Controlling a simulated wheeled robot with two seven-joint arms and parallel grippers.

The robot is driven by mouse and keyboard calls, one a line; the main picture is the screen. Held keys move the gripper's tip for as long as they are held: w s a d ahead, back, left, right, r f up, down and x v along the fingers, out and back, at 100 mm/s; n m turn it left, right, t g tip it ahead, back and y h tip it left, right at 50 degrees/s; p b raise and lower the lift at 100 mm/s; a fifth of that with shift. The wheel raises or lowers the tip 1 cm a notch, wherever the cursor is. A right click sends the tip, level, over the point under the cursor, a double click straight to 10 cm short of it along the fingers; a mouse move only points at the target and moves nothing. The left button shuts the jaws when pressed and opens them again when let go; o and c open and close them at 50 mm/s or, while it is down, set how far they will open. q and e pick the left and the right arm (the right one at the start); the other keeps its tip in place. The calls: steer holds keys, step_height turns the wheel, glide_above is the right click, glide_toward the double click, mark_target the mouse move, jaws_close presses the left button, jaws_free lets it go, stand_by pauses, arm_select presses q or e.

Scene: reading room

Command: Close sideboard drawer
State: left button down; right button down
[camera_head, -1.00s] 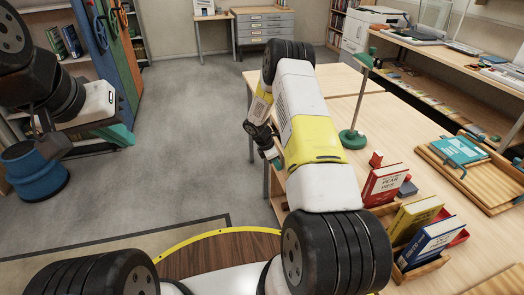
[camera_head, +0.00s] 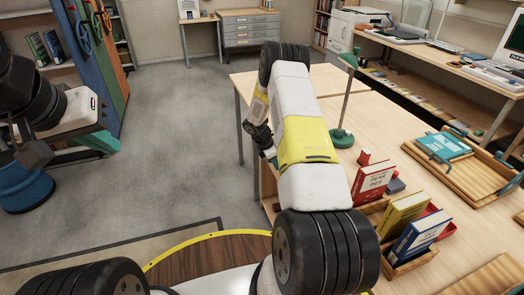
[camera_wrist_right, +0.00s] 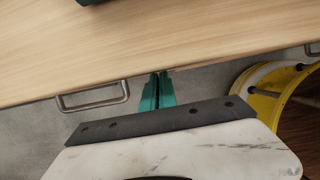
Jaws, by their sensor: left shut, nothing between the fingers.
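A wooden table or cabinet top (camera_wrist_right: 130,40) fills the upper part of the right wrist view, with a metal bar handle (camera_wrist_right: 93,97) under its front edge. Whether that drawer stands open is unclear. My right gripper (camera_wrist_right: 158,92) has its teal fingers together at that edge, right of the handle and apart from it. In the head view my right gripper (camera_head: 269,152) is beside the table's left side, partly hidden by my arm. My left gripper (camera_head: 98,145) is shut and empty at the far left, over the floor.
The wooden table (camera_head: 330,103) carries a green lamp (camera_head: 342,135), books in a wooden holder (camera_head: 408,262) and a wooden tray (camera_head: 480,180). A grey drawer chest (camera_head: 249,33) stands at the back wall. The carpet (camera_head: 170,130) between is clear.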

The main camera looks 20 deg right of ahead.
steer(key=shift+d, duration=0.45)
steer(key=a+r, duration=0.9)
steer(key=s+a+r+m+t+y, duration=0.15)
steer(key=s+r+m, duration=0.35)
steer(key=r, duration=0.8)
steer(key=s+a+r+m+t+y, duration=0.15)
steer(key=s+r+m, duration=0.4)
steer(key=r, duration=0.75)
steer(key=s+a+r+m+t+y, duration=0.1)
steer(key=s+a+r+m, duration=0.1)
steer(key=s, duration=0.5)
steer(key=s+a+r+m+t+y, duration=0.1)
steer(key=s+r, duration=0.3)
steer(key=s, duration=0.4)
steer(key=s+a+r+m+t+y, duration=0.1)
steer(key=s+a+r+m, duration=0.2)
steer(key=s, duration=0.4)
steer(key=shift+s+a+r+m, duration=0.2)
steer(key=shift+s+r+m, duration=0.1)
steer(key=shift+r+m, duration=0.25)
